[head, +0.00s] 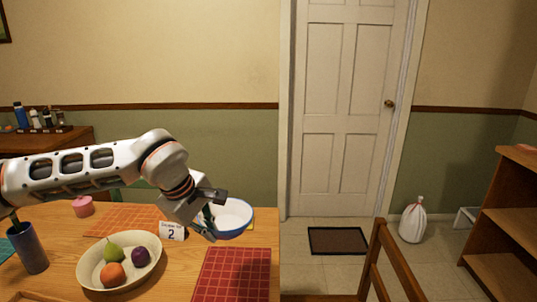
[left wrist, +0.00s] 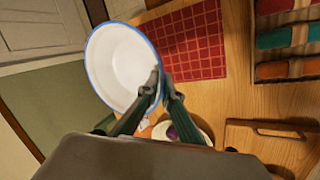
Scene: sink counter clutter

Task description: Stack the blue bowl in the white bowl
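The blue bowl (head: 234,218), blue outside with a white inside, is at the far right part of the table. It also shows large in the left wrist view (left wrist: 120,65), with its open top facing the camera. My left gripper (head: 210,228) is at its near left side. In the left wrist view, the two fingers (left wrist: 163,80) straddle the bowl's rim, close together, one inside and one outside. Whether the bowl touches the table is hard to tell. No separate empty white bowl is visible. My right gripper is not in view.
A cream bowl (head: 86,275) with a pear, an orange and a plum stands in front. A date card (head: 172,231) stands beside my gripper. A red placemat (head: 232,275) lies clear at right. A blue cup (head: 31,249) and pink container (head: 83,206) are left.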

